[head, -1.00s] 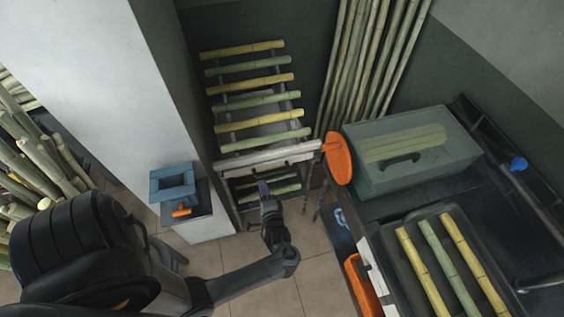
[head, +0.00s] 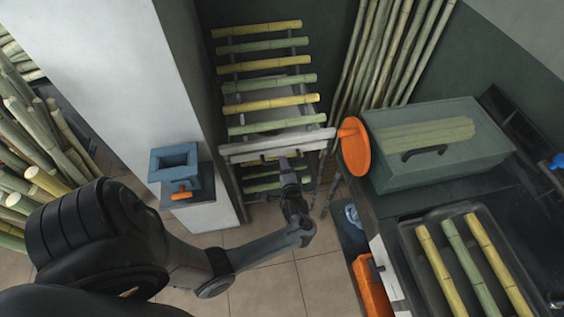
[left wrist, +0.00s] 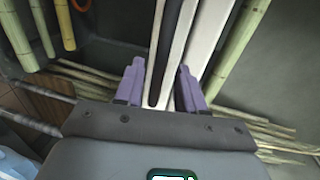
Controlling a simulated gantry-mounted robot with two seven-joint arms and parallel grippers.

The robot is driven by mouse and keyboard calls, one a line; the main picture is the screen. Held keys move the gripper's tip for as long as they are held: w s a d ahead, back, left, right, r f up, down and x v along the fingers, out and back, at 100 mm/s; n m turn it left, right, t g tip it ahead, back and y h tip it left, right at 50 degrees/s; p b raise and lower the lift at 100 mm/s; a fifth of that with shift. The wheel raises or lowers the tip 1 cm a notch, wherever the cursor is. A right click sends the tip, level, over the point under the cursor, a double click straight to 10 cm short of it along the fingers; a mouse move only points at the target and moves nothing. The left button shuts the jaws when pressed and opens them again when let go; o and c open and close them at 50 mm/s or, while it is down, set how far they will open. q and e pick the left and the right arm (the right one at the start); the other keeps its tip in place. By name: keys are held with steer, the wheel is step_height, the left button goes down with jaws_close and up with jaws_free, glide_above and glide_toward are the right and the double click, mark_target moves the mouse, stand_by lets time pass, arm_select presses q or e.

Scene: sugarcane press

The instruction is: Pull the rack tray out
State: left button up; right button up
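The rack tray (head: 277,147) shows in the head view as a pale grey front bar with a flat surface behind it, low in a dark rack holding several cane stalks. My left gripper (head: 285,166) is at the tray's front, just below the bar. In the left wrist view its two purple fingers (left wrist: 160,85) are apart. Pale and dark bars (left wrist: 172,50) run between and behind them. I cannot tell whether the fingers touch the bars. My right gripper is in neither view.
An orange disc (head: 354,146) stands close to the tray's right end, beside a green lidded box (head: 435,170) on the workbench. A blue square hopper (head: 174,164) stands left of the rack. Tiled floor (head: 265,290) is clear in front.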

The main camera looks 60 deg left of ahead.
arm_select(q)
steer(key=shift+b+x, duration=0.3)
steer(key=shift+x, duration=1.35)
jaws_close()
